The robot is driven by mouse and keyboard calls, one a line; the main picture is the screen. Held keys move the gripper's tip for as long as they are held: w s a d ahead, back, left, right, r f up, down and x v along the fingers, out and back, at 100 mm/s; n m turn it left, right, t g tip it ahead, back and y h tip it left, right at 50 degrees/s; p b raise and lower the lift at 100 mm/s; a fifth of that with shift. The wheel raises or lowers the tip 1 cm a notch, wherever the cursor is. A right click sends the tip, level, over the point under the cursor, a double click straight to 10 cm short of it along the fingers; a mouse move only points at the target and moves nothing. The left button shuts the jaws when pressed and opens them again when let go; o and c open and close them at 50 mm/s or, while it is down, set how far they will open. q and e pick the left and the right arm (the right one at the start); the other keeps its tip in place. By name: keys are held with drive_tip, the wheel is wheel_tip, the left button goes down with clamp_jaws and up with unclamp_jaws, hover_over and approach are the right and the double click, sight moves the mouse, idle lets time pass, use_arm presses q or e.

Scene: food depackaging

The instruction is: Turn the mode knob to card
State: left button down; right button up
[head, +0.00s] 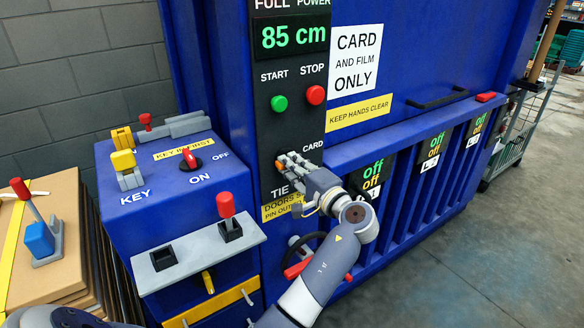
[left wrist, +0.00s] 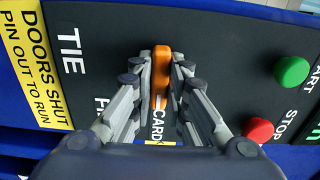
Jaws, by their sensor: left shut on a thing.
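The mode knob (left wrist: 161,65) is an orange bar on the dark control panel (head: 265,110). In the head view only a little orange of the knob (head: 279,165) shows behind the fingers. My left gripper (head: 289,163) reaches it from the lower right. In the left wrist view my left gripper (left wrist: 161,80) has its fingers on both sides of the knob, shut on it. The bar's lower end there lies in line with the CARD label (left wrist: 157,121). The TIE label is at the left, and another label beside it is mostly covered. My right gripper is not in view.
Above the knob are a green START button (head: 279,103), a red STOP button (head: 316,95) and an 85 cm display (head: 293,37). A blue key box (head: 150,205) with a red switch stands left. A red-topped lever (head: 227,215) stands close to my left arm.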

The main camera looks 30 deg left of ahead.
use_arm(q)
drive_tip(key=c, duration=1.6)
unclamp_jaws()
drive_tip(key=shift+o, duration=0.2)
drive_tip(key=v, duration=0.7)
drive_tip(key=shift+d, duration=0.25)
drive_tip(key=shift+s, duration=0.1)
